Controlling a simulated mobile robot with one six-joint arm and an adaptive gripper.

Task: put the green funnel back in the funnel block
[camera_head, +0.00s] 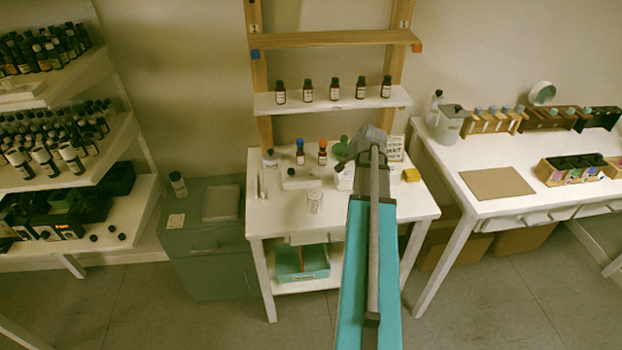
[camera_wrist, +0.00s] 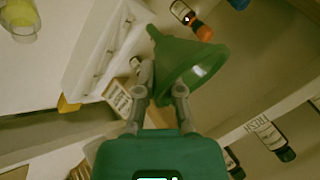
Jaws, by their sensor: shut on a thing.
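The green funnel (camera_wrist: 192,62) is between the two fingers of my gripper (camera_wrist: 166,97), which is shut on it. In the wrist view its wide mouth faces right and down, and its narrow end points up left. In the head view the funnel (camera_head: 341,147) shows just left of my gripper (camera_head: 352,155), above the back of the white table. A long white block with slots (camera_wrist: 98,52), which looks like the funnel block, lies left of the funnel in the wrist view. In the head view this white block (camera_head: 344,181) is partly hidden by my arm. The funnel appears apart from it.
An orange-capped bottle (camera_head: 323,155) and a blue-capped bottle (camera_head: 300,156) stand left of the funnel. A clear cup (camera_head: 314,201) stands near the table front. A card (camera_head: 395,149) and a yellow block (camera_head: 411,175) are at right. A shelf (camera_head: 345,102) with several bottles is behind.

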